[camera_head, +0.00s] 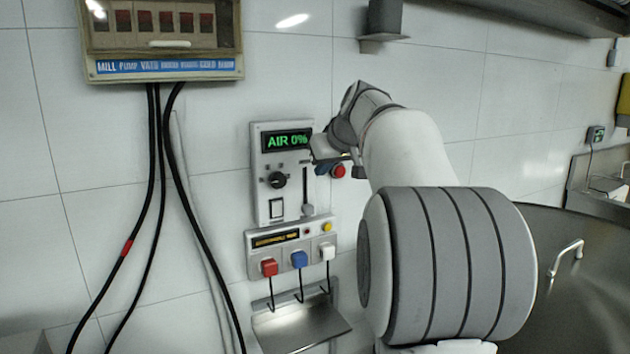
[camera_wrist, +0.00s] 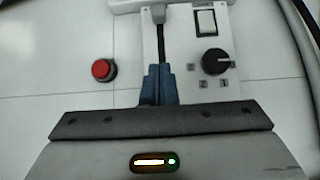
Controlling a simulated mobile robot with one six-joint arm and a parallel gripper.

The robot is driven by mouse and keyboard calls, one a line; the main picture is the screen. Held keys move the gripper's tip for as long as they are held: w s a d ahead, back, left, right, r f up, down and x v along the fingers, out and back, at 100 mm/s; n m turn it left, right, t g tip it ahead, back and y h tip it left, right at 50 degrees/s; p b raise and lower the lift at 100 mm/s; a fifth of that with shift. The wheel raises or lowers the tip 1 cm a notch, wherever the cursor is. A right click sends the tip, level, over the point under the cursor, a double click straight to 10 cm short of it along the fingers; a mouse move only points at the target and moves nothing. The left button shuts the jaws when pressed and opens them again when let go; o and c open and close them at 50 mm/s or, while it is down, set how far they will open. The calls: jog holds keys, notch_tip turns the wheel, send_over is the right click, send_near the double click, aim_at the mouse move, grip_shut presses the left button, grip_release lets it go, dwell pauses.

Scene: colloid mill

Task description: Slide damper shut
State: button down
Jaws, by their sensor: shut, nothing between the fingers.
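The damper control is a light grey wall panel (camera_head: 268,208) whose green display (camera_head: 287,141) reads "AIR 0%". Its vertical slot (camera_head: 307,182) runs down the right side, with the grey slider knob (camera_head: 308,210) at the slot's lower end. In the wrist view, which is turned over, the slot (camera_wrist: 161,45) runs up to the knob (camera_wrist: 153,14) near the top edge. My gripper (camera_wrist: 158,72) has its blue fingers shut and empty over the slot's other end, apart from the knob. In the head view my gripper (camera_head: 322,168) is at the panel's upper right, partly hidden by the wrist.
A black rotary knob (camera_head: 277,180) and a rocker switch (camera_head: 277,208) are on the same panel. A red button (camera_head: 338,171) is close beside my gripper. Below are red, blue and white hook handles (camera_head: 299,260) above a metal tray (camera_head: 300,325). Black cables (camera_head: 190,200) hang at left.

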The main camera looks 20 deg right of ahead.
jog(key=shift+v, duration=1.25)
jog(key=s+a+f+g+p, duration=0.2)
jog(key=s+a+f+g, duration=0.1)
jog(key=s+a+f, duration=0.6)
jog(key=s+a+f+g+p, duration=0.2)
jog(key=s+a+f, duration=0.8)
jog(key=s+f, duration=0.6)
jog(key=s+g, duration=0.1)
jog(key=s, duration=0.2)
jog(key=shift+s, duration=0.1)
jog(key=shift+s, duration=0.1)
